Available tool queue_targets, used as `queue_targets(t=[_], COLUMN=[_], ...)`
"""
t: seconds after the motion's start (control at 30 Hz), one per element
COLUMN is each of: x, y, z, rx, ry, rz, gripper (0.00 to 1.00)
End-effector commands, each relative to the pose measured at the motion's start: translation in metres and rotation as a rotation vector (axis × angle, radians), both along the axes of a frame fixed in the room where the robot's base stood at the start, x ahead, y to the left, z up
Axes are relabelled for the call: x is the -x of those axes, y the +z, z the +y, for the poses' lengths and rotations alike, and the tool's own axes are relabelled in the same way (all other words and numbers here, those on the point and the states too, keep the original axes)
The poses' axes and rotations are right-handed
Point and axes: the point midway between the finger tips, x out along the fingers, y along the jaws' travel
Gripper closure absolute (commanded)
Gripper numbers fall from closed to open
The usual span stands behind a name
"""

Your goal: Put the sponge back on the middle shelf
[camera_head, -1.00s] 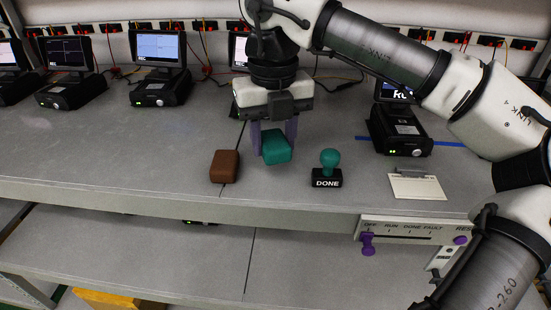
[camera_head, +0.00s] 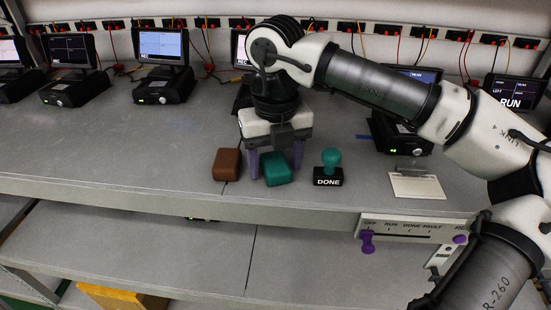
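Two soft-looking rounded blocks sit on the upper of the two shelf surfaces (camera_head: 120,150) in view, near its front edge: a teal one (camera_head: 278,170) and a brown one (camera_head: 226,164). I cannot tell from looks alone which is the sponge. My gripper (camera_head: 275,170) points down with one purple-grey finger on each side of the teal block. A small gap shows between the left finger and the block; the right finger is partly behind it. The fingers look spread. The teal block appears to rest flat on the shelf.
A teal-knobbed DONE stamp (camera_head: 328,167) stands just right of the teal block. A white card holder (camera_head: 416,186) lies further right. Several monitor units (camera_head: 162,60) line the back. A purple-knobbed switch panel (camera_head: 400,228) hangs on the front edge. The shelf's left front is clear.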

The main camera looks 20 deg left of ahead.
Motion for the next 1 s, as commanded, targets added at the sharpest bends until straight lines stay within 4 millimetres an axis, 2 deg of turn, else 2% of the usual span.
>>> queue_targets(t=[0.27, 0.43, 0.8, 1.0], x=[0.0, -0.001, -0.001, 0.0], y=[0.001, 0.01, 0.088, 0.116], z=[0.0, 0.0, 0.0, 0.0], rx=[0.0, 0.0, 0.0, 0.0], ry=[0.0, -0.002, -0.002, -0.001], rz=[0.0, -0.003, -0.004, -0.001], gripper=[0.37, 0.37, 0.37, 0.37])
